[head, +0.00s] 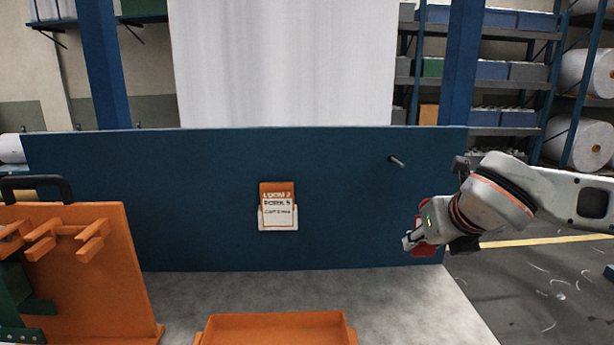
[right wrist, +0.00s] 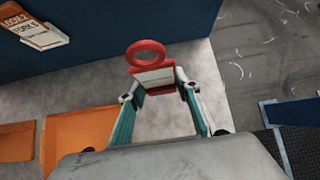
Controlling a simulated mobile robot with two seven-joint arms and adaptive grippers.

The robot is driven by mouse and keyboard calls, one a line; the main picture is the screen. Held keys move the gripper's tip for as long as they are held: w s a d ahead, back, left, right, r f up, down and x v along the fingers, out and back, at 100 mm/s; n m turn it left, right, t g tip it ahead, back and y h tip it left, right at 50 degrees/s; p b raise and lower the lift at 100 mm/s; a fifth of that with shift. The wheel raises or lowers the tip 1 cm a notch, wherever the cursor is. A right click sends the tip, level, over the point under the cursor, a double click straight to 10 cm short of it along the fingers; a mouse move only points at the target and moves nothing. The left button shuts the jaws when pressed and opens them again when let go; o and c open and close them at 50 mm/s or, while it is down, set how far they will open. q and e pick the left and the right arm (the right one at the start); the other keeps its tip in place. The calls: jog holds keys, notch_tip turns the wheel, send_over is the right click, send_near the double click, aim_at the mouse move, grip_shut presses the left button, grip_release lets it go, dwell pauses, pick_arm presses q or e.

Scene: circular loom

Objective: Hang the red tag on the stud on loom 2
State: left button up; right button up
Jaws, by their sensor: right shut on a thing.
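The red tag (head: 423,236) is held at the right end of the blue panel of loom 2 (head: 330,215). My right gripper (head: 412,241) is shut on it. In the right wrist view the tag's round ring (right wrist: 147,53) with an open hole sticks out beyond the fingertips. Its body, with a pale label (right wrist: 154,77), is between the fingers of the right gripper (right wrist: 160,88). The dark stud (head: 396,161) juts from the upper right of the panel, above and a little left of the tag. The stud is not seen in the right wrist view. My left gripper is not in view.
An orange and white "LOOM 2" card (head: 278,207) is on the middle of the panel. An orange rack with pegs (head: 85,275) stands at left. An orange tray (head: 275,322) lies on the grey tabletop (head: 405,300) in front. The panel around the stud is clear.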

jog(key=shift+s+d+f, duration=0.1)
jog(key=shift+s+d, duration=0.1)
jog(key=shift+s, duration=0.95)
jog(key=shift+s+d+f, duration=0.1)
jog(key=shift+s+d, duration=0.1)
jog(key=shift+s, duration=0.95)
